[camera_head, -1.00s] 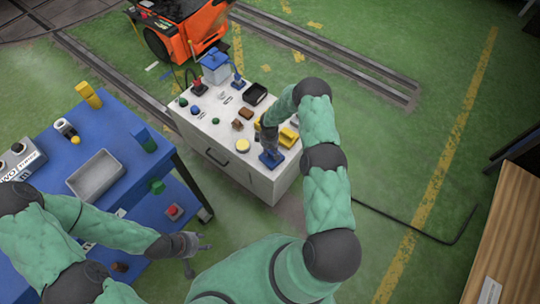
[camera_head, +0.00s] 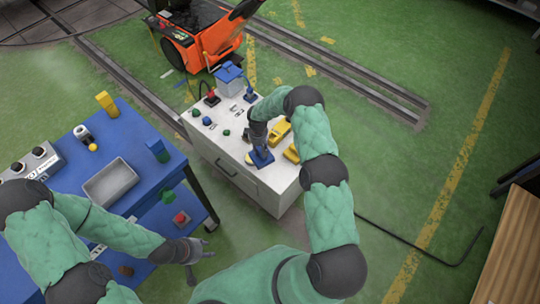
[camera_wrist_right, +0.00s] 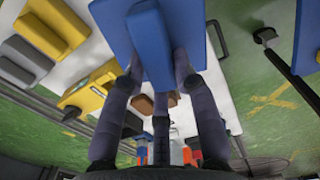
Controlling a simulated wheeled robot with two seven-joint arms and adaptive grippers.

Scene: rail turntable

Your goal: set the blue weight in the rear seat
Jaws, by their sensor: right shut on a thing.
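A blue weight (camera_head: 262,157) is between the fingers of my right gripper (camera_head: 260,143), over the white cabinet (camera_head: 270,193). In the right wrist view the blue weight (camera_wrist_right: 150,35) fills the gap between the two fingers of the right gripper (camera_wrist_right: 160,75), which are shut on it. Whether it touches the cabinet top is hard to tell. I cannot pick out the rear seat for sure; the arm and weight hide part of the top. My left gripper (camera_head: 195,253) is empty, its fingers apart, beside the blue table (camera_head: 135,150).
Yellow blocks (camera_head: 278,132) lie right of the held weight. A grey tray (camera_head: 110,182) sits on the blue table. An orange machine (camera_head: 205,38) stands behind.

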